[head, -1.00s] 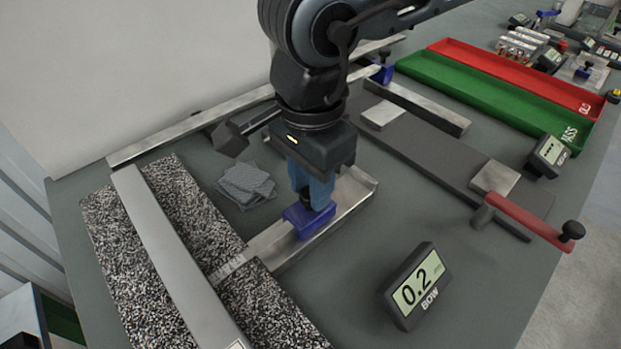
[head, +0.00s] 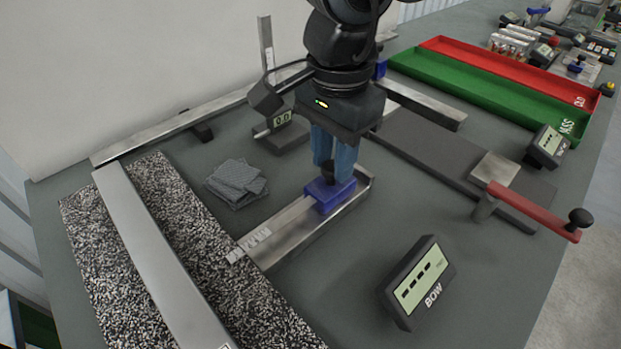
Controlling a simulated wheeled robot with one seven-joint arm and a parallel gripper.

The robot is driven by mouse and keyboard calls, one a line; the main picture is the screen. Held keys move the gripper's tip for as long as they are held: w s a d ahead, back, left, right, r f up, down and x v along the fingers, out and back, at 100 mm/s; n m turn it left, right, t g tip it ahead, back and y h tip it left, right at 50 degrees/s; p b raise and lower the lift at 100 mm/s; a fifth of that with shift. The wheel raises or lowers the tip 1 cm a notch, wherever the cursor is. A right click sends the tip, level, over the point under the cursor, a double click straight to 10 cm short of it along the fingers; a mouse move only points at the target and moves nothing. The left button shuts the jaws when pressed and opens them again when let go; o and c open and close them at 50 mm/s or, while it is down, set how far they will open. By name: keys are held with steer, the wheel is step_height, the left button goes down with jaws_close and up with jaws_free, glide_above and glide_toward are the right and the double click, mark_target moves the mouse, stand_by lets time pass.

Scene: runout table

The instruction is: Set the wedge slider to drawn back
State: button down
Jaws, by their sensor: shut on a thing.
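The wedge slider is a blue block (head: 323,197) on a metal channel (head: 300,228) in the middle of the table. It sits near the channel's far right end. My gripper (head: 329,178) points down from above with its blue fingers shut on the slider's upper part; the fingers hide what they grasp. A scale strip (head: 250,243) lies at the near left end of the channel. A long metal bar (head: 165,265) lies on the speckled granite slab (head: 215,250) to the left. The BOW display (head: 420,283) shows dashes.
Grey cloths (head: 237,181) lie left of the channel. Green (head: 490,95) and red (head: 520,72) trays and a red-handled lever (head: 530,210) are at the right.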

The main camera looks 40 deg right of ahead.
steer(key=shift+d+b, duration=0.3)
steer(key=shift+d, duration=0.95)
steer(key=c, duration=0.8)
jaws_free()
steer(key=shift+d, duration=0.1)
step_height(320, 180, up, 8)
